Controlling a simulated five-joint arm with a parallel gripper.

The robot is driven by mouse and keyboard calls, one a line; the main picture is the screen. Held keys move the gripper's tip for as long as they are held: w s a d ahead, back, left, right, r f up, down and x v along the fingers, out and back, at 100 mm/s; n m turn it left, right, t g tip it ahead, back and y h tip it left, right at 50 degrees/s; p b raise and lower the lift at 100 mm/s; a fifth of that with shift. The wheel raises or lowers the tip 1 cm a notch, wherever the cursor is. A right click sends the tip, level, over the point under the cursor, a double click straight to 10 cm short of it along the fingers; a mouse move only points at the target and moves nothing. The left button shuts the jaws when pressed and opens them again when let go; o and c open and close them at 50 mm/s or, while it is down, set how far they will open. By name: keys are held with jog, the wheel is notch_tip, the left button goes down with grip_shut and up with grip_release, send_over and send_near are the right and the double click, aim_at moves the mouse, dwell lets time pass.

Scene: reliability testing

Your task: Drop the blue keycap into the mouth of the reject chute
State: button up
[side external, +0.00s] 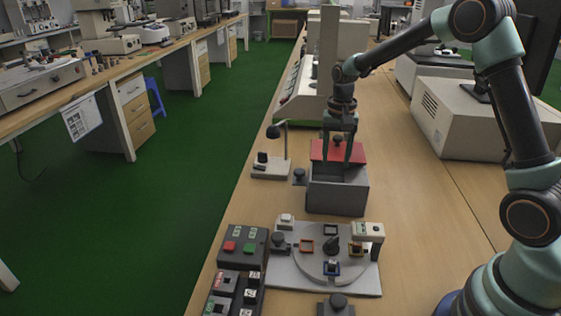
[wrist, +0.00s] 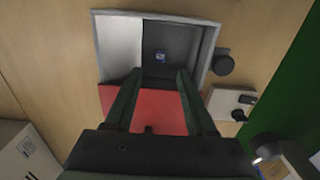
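The reject chute is a grey open-topped box (side external: 337,197) with a red panel (side external: 325,151) at its back; in the wrist view its light inner slope (wrist: 119,42) and dark floor show. A small blue keycap (wrist: 160,57) with a pale mark lies inside the chute on the dark floor. The side view does not show it. My gripper (side external: 338,162) points down over the chute mouth. In the wrist view its two fingers (wrist: 160,74) are spread apart with nothing between them, and the keycap lies beyond the tips.
A pale plate with a round turntable (side external: 297,266) and coloured square nests stands in front of the chute. A button box (side external: 243,247) is to its left. A small lamp stand (side external: 271,167) is left of the chute. Bare bench lies to the right.

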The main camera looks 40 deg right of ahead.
notch_tip(320, 180, up, 12)
dwell(0.6)
jog(key=shift+r, duration=0.1)
jog(key=s+a+r+n+t, duration=0.1)
jog(key=s+a+n, duration=0.3)
jog(key=s, duration=0.4)
jog(key=s+a+n+t, duration=0.4)
jog(key=s+n, duration=0.1)
jog(key=s, duration=0.4)
jog(key=shift+a+r+t, duration=0.3)
jog(key=shift+a+r, duration=0.05)
jog(key=shift+r, duration=0.05)
jog(key=shift+o, duration=0.2)
jog(key=shift+w+r, duration=0.1)
